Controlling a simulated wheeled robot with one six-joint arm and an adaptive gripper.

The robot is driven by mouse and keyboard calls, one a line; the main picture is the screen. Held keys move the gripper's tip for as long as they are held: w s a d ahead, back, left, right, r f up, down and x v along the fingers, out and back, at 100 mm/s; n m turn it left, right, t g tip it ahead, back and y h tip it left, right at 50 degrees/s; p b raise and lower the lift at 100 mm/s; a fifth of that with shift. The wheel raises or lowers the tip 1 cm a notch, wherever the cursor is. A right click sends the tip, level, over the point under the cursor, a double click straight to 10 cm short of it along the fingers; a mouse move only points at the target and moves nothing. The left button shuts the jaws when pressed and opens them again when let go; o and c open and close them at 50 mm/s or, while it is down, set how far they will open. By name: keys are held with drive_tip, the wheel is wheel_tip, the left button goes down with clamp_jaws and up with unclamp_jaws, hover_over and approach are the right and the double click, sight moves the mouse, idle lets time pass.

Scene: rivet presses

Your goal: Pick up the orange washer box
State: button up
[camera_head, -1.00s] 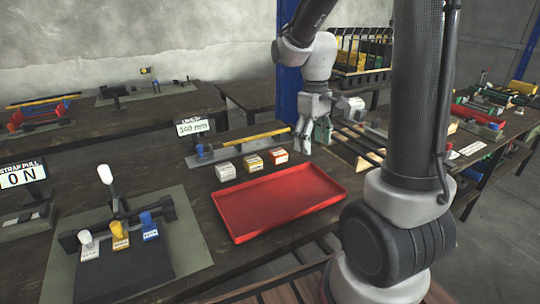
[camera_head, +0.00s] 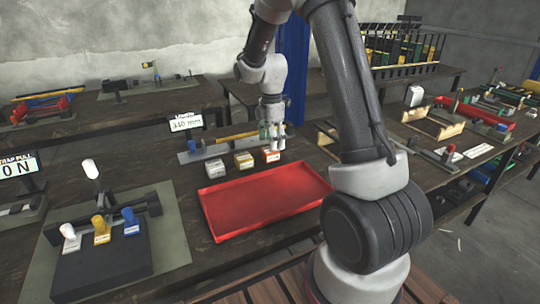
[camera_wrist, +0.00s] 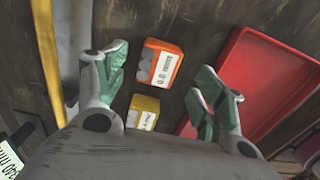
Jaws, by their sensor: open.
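The orange washer box (camera_head: 270,155) stands on the dark wooden table behind the red tray, rightmost in a row of three small boxes. In the wrist view the orange box (camera_wrist: 160,63) has a white label and pale washers at one end. My gripper (camera_head: 272,143) is over the right end of the row, just above the orange box. In the wrist view its green-tipped fingers (camera_wrist: 160,75) are spread apart, with the orange box beyond and between them and not held. How much height lies between fingertips and box is hard to tell.
A yellow box (camera_head: 243,160) stands close to the left of the orange one, then a white box (camera_head: 215,168). The red tray (camera_head: 212,225) lies in front. A yellow bar and a "340 mm" sign (camera_head: 186,122) stand behind.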

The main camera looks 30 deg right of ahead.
sight(270, 154)
wheel_tip(270, 154, down, 4)
drive_tip(key=shift+a+f, duration=0.15)
drive_tip(key=shift+f, duration=0.1)
drive_tip(key=c, duration=1.2)
drive_tip(key=shift+o, duration=0.2)
drive_tip(key=shift+r, duration=0.1)
